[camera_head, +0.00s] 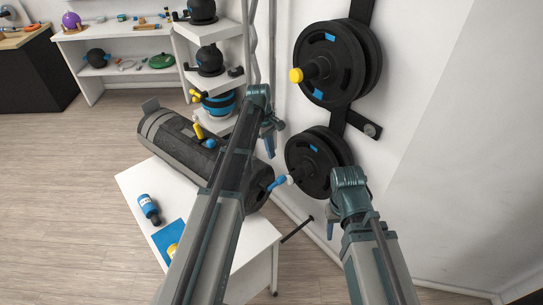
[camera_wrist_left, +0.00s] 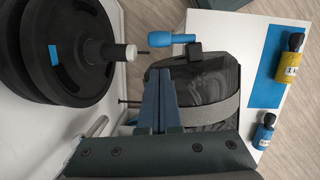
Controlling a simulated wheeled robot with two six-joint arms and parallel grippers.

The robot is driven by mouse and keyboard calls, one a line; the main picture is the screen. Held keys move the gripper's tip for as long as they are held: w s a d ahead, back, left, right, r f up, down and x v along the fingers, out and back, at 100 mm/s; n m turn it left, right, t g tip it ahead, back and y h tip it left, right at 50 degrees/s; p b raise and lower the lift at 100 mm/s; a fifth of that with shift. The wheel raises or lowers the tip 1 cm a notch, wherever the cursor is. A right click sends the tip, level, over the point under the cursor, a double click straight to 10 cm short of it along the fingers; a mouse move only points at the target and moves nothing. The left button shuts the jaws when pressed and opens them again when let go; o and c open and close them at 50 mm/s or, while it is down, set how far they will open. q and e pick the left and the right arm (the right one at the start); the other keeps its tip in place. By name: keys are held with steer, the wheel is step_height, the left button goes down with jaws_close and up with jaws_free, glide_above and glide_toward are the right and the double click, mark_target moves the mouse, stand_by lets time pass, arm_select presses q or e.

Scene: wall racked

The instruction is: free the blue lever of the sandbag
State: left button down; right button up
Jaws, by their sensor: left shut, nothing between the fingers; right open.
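The sandbag (camera_head: 170,132), a dark grey cylinder, lies on the white table (camera_head: 138,181); its near end also shows in the left wrist view (camera_wrist_left: 190,78). The blue lever (camera_head: 277,183) sticks out at that end, beside a white-tipped weight bar; in the left wrist view the lever (camera_wrist_left: 172,39) joins a black block. My left gripper (camera_head: 270,152) is shut and empty, above the sandbag's end and apart from the lever. My right gripper (camera_head: 331,229) is open, low beside the wall; its fingertips are partly hidden.
Black weight plates hang on the wall rack, an upper stack (camera_head: 330,62) and a lower stack (camera_head: 318,160), close to both arms. Shelves (camera_head: 207,32) stand behind.

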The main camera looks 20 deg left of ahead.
mark_target(277, 183)
arm_select(q)
steer(key=b+x, duration=0.8)
steer(key=x, duration=0.1)
arm_select(e)
step_height(277, 183, down, 9)
arm_select(q)
steer(key=shift+d+m, duration=0.1)
steer(key=shift+m, duration=0.2)
arm_select(e)
steer(key=shift+d+r, duration=0.1)
steer(key=shift+d, duration=0.1)
